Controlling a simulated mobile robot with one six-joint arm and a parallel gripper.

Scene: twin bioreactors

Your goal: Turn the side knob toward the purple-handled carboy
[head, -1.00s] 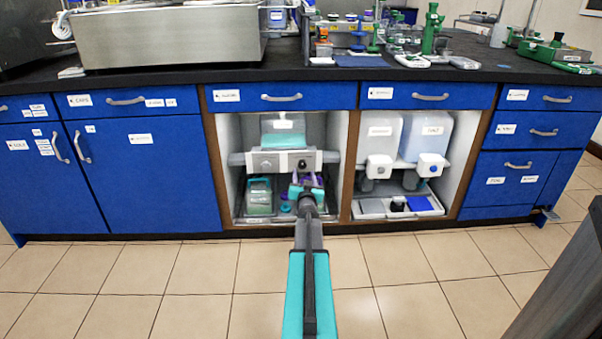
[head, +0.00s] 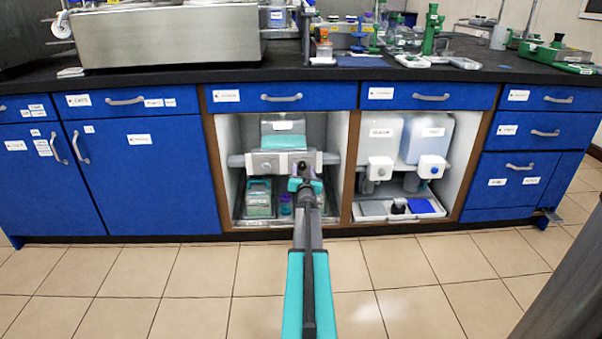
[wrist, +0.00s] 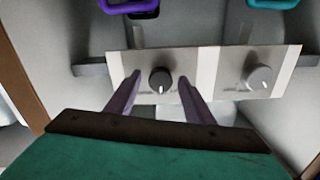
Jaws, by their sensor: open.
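The control panel (head: 265,163) sits on the shelf of the open left cabinet bay. In the wrist view the panel (wrist: 208,72) carries a black knob (wrist: 160,80) on the left and a grey knob (wrist: 258,77) on the right. The black knob's white mark points down in the picture. A purple handle (wrist: 128,6) shows at the top left edge, a teal handle (wrist: 270,3) at the top right. My gripper (wrist: 159,86) is open, its purple fingers on either side of the black knob; I cannot tell whether they touch it.
A vessel with a teal base (head: 283,136) stands above the panel. A teal-topped container (head: 259,198) stands low in the bay. Wooden bay posts (head: 346,180) flank the space. The floor in front is clear.

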